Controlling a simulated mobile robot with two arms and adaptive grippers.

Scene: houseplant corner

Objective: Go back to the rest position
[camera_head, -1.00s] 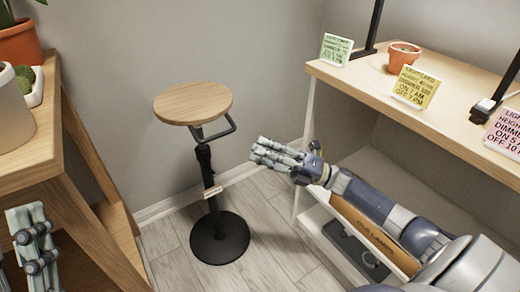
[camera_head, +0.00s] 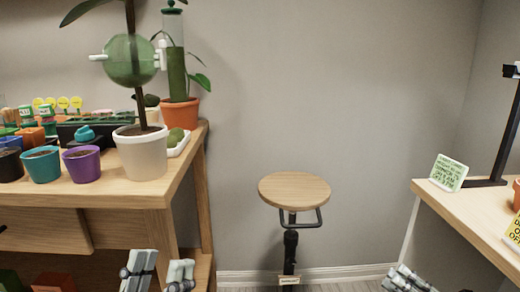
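My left gripper (camera_head: 158,274) shows at the bottom edge, in front of the wooden plant bench. Its two fingers stand apart with a gap between them, and nothing shows in it. My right gripper (camera_head: 406,280) shows only in part at the bottom edge, below and left of the shelf with the cards. Its opening cannot be made out, and its arm is out of the picture. No object is seen in it.
A round wooden stool (camera_head: 295,188) stands between the plant bench (camera_head: 150,192) on the left and the wooden shelf (camera_head: 465,222) on the right. The bench bears several pots, including a white pot (camera_head: 143,155). A green card (camera_head: 448,172) stands on the shelf.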

